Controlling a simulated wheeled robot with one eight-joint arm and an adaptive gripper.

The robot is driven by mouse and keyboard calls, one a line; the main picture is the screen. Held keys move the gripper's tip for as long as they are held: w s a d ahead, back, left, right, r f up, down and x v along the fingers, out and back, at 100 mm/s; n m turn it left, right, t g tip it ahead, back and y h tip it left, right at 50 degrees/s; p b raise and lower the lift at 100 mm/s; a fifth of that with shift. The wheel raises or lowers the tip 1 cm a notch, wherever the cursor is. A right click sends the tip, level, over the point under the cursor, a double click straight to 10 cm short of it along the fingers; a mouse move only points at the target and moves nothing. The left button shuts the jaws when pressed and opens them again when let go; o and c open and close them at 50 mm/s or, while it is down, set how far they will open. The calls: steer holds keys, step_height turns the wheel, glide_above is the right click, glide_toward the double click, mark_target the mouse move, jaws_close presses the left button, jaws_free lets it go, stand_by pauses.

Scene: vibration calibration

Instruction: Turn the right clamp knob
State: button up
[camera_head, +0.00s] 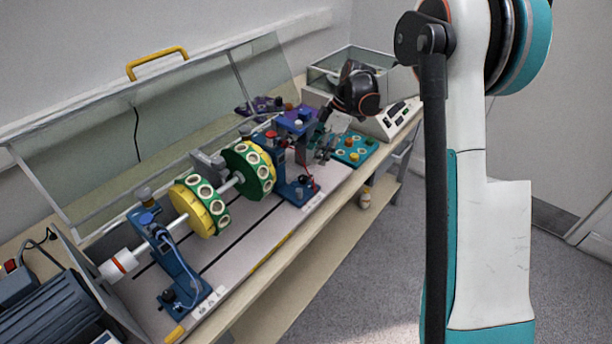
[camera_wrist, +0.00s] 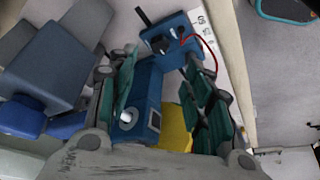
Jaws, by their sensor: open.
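The right blue bearing stand (camera_head: 296,190) stands on the bench bed beyond the green and yellow discs. My gripper (camera_head: 322,148) is just right of that top, partly lost against dark parts. In the wrist view my gripper (camera_wrist: 158,68) is open, with its teal-padded fingers spread. A blue block (camera_wrist: 148,88) shows between them, with a round pale end (camera_wrist: 127,117) that may be the knob. I cannot tell whether the fingers touch it.
The left blue stand (camera_head: 175,262) and a dark motor (camera_head: 60,315) are at the near left. A clear raised guard (camera_head: 180,110) runs along the back. A green tray (camera_head: 353,148) and a white control box (camera_head: 392,120) lie to the right. The floor in front is open.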

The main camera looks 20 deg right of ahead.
mark_target(304, 177)
steer(key=b+x, duration=0.2)
steer(key=x, duration=0.7)
steer(key=shift+a+f+b, duration=0.1)
steer(key=shift+f+b, duration=0.25)
steer(key=shift+f, duration=0.05)
steer(key=c, duration=1.1)
